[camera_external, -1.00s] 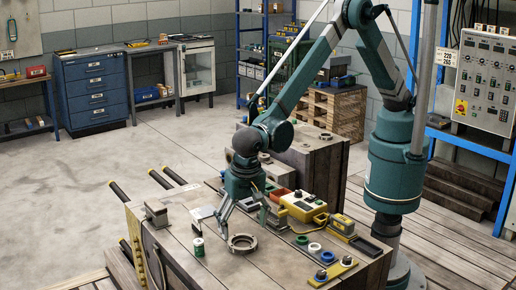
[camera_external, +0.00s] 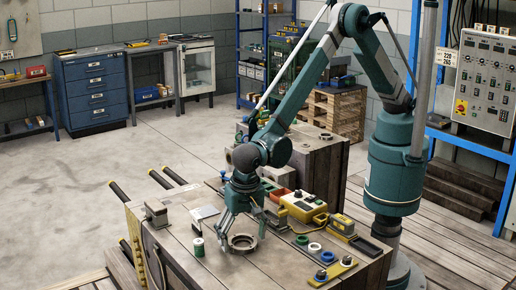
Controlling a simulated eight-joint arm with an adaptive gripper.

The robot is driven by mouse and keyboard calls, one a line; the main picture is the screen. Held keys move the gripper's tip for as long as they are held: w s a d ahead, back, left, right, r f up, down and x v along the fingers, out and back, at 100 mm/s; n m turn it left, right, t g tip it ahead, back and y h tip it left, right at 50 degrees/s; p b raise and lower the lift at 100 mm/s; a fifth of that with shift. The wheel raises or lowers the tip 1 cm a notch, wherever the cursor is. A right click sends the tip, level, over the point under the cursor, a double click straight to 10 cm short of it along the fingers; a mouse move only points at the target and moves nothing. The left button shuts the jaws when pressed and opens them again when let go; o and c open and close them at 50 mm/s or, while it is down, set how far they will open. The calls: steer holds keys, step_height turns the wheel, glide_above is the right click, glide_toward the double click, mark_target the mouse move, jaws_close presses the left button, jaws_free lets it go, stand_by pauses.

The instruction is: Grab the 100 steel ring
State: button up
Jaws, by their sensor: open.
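A steel ring (camera_external: 242,244) lies flat on the wooden top of the mould block (camera_external: 200,265), near its front middle. I cannot read any number on it. My gripper (camera_external: 243,234) points down just above and around the ring, with its fingers spread. One finger is at the ring's left and the other at its right. I cannot tell whether the fingertips touch the ring or the wood. Nothing is held between them.
A green and white can (camera_external: 198,247) stands close left of the ring. A steel block (camera_external: 157,214) is at the left edge. A yellow device (camera_external: 304,207) lies behind right. Coloured rings (camera_external: 314,247) and a yellow strip (camera_external: 333,271) lie to the right.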

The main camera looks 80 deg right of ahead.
stand_by(0.3)
steer(key=c, duration=1.4)
steer(key=shift+o, duration=0.2)
steer(key=shift+r, duration=0.1)
step_height(320, 180, up, 10)
steer(key=p, duration=0.1)
steer(key=shift+p, duration=0.35)
